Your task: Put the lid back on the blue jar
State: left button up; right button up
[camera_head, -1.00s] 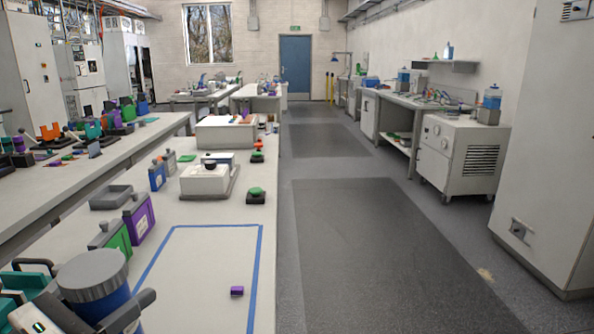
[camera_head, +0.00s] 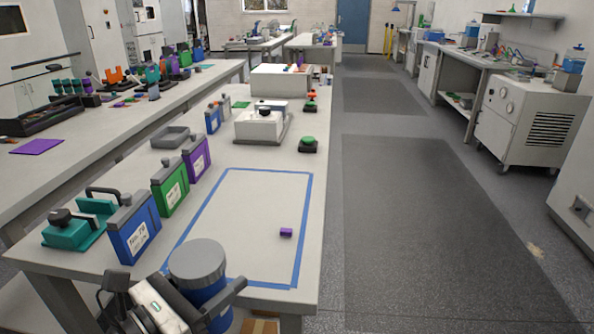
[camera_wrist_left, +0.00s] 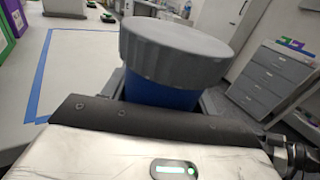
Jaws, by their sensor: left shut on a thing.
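A blue jar (camera_head: 209,302) with a broad grey lid (camera_head: 197,262) on top is held by my left gripper (camera_head: 212,312), low in the head view. The gripper's fingers are shut around the jar's blue body, below the lid. In the left wrist view the lid (camera_wrist_left: 175,50) sits over the blue body (camera_wrist_left: 160,93), and I see no gap between them. The jar is near the front edge of the white bench (camera_head: 272,158); its base is hidden by the gripper. My right gripper is not in view.
Blue (camera_head: 132,232), green (camera_head: 170,190) and purple (camera_head: 197,158) containers stand along the bench's left side. A teal device (camera_head: 75,230) stands at the front left.

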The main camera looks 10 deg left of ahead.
pick_arm(q)
jog(key=shift+r, duration=0.1)
jog(key=s+d+r+m+g+h, duration=0.2)
jog(key=d+r+m+g+h, duration=0.2)
jog(key=d+r, duration=0.5)
jog(key=shift+r+m+g+h, duration=0.35)
jog(key=shift+r+h, duration=0.35)
jog(key=shift+r, duration=0.25)
